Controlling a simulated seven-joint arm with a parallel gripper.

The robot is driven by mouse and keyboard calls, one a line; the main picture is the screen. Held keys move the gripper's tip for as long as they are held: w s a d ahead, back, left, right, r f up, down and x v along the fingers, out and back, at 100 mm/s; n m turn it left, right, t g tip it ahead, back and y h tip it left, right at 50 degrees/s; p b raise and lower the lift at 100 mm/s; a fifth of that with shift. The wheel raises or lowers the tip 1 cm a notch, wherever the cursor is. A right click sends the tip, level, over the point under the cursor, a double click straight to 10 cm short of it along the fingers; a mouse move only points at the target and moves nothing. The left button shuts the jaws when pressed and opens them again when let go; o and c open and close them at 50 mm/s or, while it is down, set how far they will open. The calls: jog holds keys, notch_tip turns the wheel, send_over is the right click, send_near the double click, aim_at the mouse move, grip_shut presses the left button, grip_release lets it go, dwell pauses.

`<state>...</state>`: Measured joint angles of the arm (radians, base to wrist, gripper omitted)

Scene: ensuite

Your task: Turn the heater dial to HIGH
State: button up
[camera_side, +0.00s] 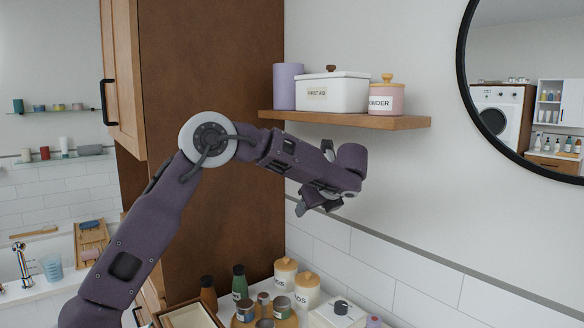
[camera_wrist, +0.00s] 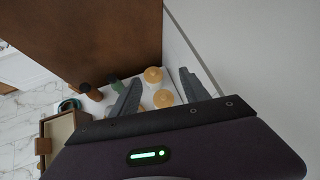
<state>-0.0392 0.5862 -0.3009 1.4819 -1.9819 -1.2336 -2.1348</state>
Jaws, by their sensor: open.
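A small white box with a dark round knob on top stands on the counter at the bottom of the side view. The box (camera_side: 322,318) is cut off by the lower edge, and the knob (camera_side: 341,307) is too small to read its setting. It looks like the heater and its dial. My gripper (camera_side: 312,205) is well above the counter, near the tiled wall and below the wooden shelf. In the wrist view, my gripper (camera_wrist: 161,77) is open and empty, its grey fingers apart. I cannot make out the knob there.
Two lidded jars (camera_side: 285,272) stand left of the box, with bottles (camera_side: 239,282) and a round tray of small jars (camera_side: 265,322). A wooden shelf (camera_side: 400,122) holds a white box and canisters. A tall brown cabinet (camera_side: 215,80) stands left. Air below my gripper is clear.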

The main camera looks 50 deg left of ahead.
jog(key=s+a+r+n+y, duration=0.2)
jog(key=s+a+r, duration=0.1)
jog(key=r, duration=0.6)
jog(key=shift+s+a+r+y, duration=0.25)
jog(key=shift+a+r+y, duration=0.05)
jog(key=shift+a, duration=0.25)
